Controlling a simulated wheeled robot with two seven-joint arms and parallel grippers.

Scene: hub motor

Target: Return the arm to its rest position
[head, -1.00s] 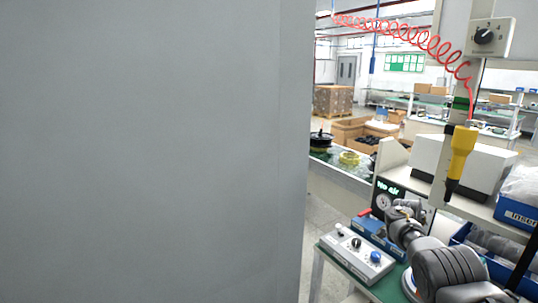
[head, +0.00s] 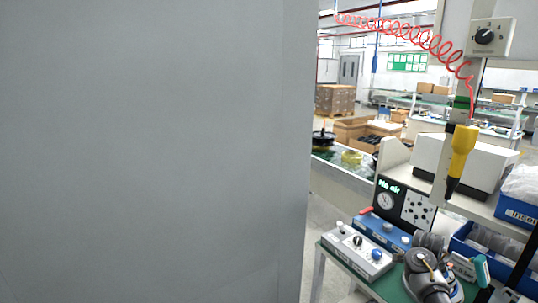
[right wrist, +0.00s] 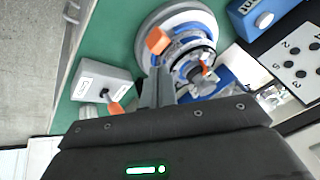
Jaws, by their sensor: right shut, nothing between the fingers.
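My right gripper (right wrist: 158,42) shows in the right wrist view, its orange-tipped fingers together and empty. It points toward a round grey and blue hub motor assembly (right wrist: 203,40) on the green bench top; the fingers cover part of it, and I cannot tell how far above it they are. In the head view a round grey assembly (head: 428,276) is at the bottom right, and I cannot make out the right gripper clearly there. My left gripper is not in view.
A large grey surface (head: 150,150) fills the left of the head view. A white control box (head: 357,251), a blue box (head: 382,232) and a black gauge panel (head: 405,203) stand on the bench. A yellow screwdriver (head: 461,155) hangs above from a red coiled hose.

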